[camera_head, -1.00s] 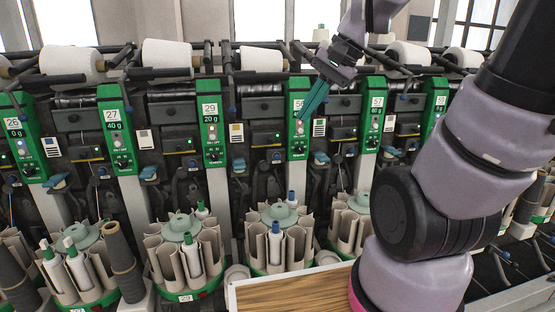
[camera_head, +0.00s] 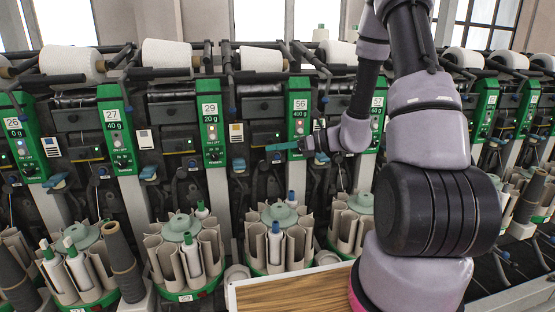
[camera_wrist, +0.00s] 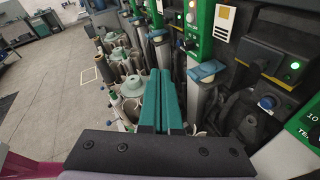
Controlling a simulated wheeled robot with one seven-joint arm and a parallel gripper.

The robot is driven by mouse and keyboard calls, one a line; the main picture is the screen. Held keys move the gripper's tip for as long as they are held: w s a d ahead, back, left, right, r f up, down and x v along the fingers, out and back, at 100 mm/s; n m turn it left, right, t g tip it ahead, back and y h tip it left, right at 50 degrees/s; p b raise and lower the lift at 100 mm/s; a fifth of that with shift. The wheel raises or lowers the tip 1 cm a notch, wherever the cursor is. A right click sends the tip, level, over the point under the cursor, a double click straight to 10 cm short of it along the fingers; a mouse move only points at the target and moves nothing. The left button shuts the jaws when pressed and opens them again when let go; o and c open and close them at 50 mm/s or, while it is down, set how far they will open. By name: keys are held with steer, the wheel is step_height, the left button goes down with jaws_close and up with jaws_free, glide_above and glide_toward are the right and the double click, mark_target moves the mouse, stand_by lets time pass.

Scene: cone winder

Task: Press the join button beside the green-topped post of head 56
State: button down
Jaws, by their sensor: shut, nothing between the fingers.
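The green-topped post of head 56 (camera_head: 298,104) stands in the middle of the winder in the head view, with "56" on a white label. My gripper (camera_head: 269,148) is in front of its lower panel, with teal fingers pointing left, across the post toward the dark unit of head 29's side. The fingers and hand cover the lower part of the panel, so the join button cannot be made out. In the wrist view the shut teal fingers (camera_wrist: 160,74) point away along the machine with nothing between them. I cannot tell whether they touch anything.
The green post of head 29 (camera_head: 210,120) stands to the left, and the post of head 57 (camera_head: 377,110) is partly behind my arm. Bobbin magazines (camera_head: 283,215) stand below. A wood-topped surface (camera_head: 290,296) is at the front. Grey floor shows in the wrist view (camera_wrist: 45,95).

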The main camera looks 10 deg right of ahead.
mark_target(277, 157)
steer(key=w+d+f+m+t+h, duration=0.1)
steer(key=w+d+f+m+t, duration=0.1)
steer(key=d+f+m, duration=0.1)
steer(key=w+d+f+m+t+h, duration=0.1)
steer(key=w+d+f+m+t, duration=0.1)
steer(key=f+m, duration=0.3)
step_height(277, 157, down, 3)
steer(key=shift+w+d+r+m+t+h, duration=0.1)
steer(key=shift+w+d+m+t+h, duration=0.25)
steer(key=shift+w+t, duration=0.35)
steer(key=shift+s, duration=0.15)
steer(key=shift+w, duration=4.4)
steer(key=shift+w, duration=0.1)
steer(key=shift+w, duration=0.3)
steer(key=shift+w, duration=0.45)
steer(key=shift+s, duration=0.85)
